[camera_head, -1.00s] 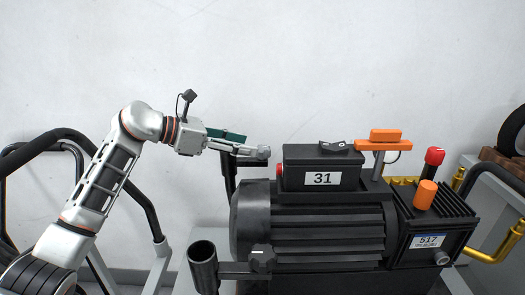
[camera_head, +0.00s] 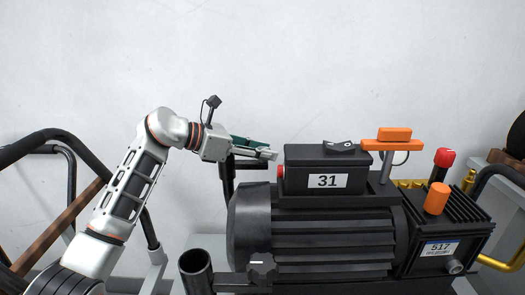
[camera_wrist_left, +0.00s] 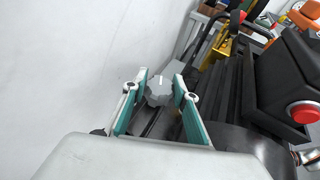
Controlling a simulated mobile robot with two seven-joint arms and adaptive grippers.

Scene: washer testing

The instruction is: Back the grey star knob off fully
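The grey star knob (camera_wrist_left: 159,90) shows in the left wrist view, between the tips of my left gripper (camera_wrist_left: 160,84). One finger stands on each side of it, with little or no gap visible. In the head view my left gripper (camera_head: 268,153) reaches from the left to just short of the black box marked 31; its fingers hide the knob there. The fingers look apart, with the knob between them; firm contact cannot be seen. My right gripper is not in view.
The black motor (camera_head: 330,235) carries the box marked 31 (camera_head: 327,180) with a red button (camera_wrist_left: 304,112) close to my left gripper. A dark knob (camera_head: 262,266) sits lower in front beside an open black tube (camera_head: 196,268). An orange handle (camera_head: 392,140) stands to the right.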

